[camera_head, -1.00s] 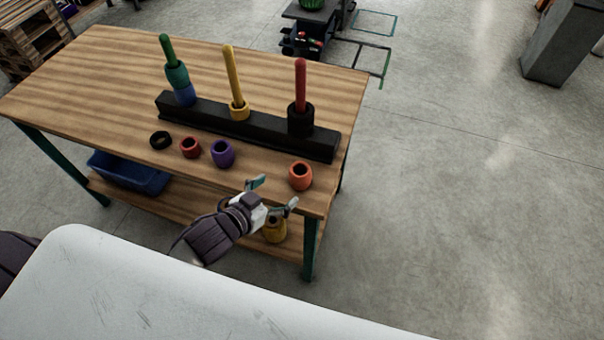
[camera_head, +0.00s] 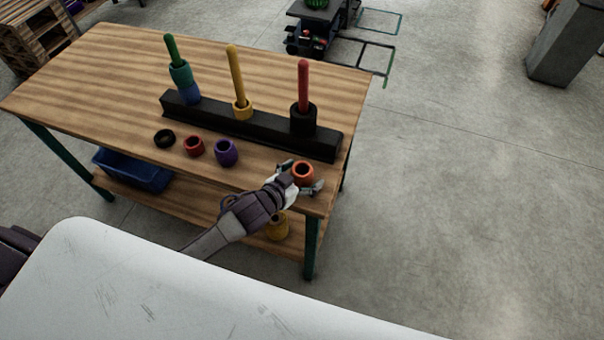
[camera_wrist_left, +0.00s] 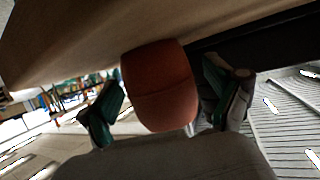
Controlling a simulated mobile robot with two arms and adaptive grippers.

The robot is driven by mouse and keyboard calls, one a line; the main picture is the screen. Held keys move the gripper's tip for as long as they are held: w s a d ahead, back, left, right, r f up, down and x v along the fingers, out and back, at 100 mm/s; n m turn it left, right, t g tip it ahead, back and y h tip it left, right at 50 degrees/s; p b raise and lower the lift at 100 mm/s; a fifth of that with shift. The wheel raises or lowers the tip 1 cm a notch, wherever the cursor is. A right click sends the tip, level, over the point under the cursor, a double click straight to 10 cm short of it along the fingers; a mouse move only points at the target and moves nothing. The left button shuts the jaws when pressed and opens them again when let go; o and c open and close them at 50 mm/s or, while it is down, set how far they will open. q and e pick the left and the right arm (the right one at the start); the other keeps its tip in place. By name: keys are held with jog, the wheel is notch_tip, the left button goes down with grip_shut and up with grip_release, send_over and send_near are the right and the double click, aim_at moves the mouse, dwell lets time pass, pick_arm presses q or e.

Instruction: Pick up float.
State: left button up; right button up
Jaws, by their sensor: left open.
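Several ring-shaped floats stand on the wooden table (camera_head: 110,75). The orange float (camera_head: 302,172) is near the table's front right corner. My left gripper (camera_head: 300,178) is open, with one finger on each side of the orange float. In the left wrist view the orange float (camera_wrist_left: 160,88) sits between the two spread green-padded fingers (camera_wrist_left: 165,105), with a gap visible on its left. A purple float (camera_head: 226,152), a red float (camera_head: 193,146) and a flat black ring (camera_head: 164,138) stand in a row to the left. My right gripper is not in view.
A black rack (camera_head: 255,127) behind the floats has green, yellow and red pegs, with rings on them. A yellow float (camera_head: 277,226) and a blue bin (camera_head: 133,170) are on the lower shelf. Open floor lies to the right.

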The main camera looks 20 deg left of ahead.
aim_at(304, 167)
pick_arm(q)
jog(key=c, duration=1.2)
jog(key=shift+r, duration=0.15)
jog(key=shift+c, duration=0.2)
jog(key=shift+r, duration=0.25)
jog(key=r, duration=0.3)
jog(key=shift+s+d+r, duration=0.2)
jog(key=shift+s+r, duration=0.05)
jog(key=shift+r, duration=0.1)
jog(key=s+d+r+b, duration=0.1)
jog(key=s+d+r, duration=0.5)
jog(key=s+d, duration=0.1)
jog(key=shift+s+d+r, duration=0.3)
jog(key=shift+s+d, duration=0.05)
jog(key=shift+s, duration=0.15)
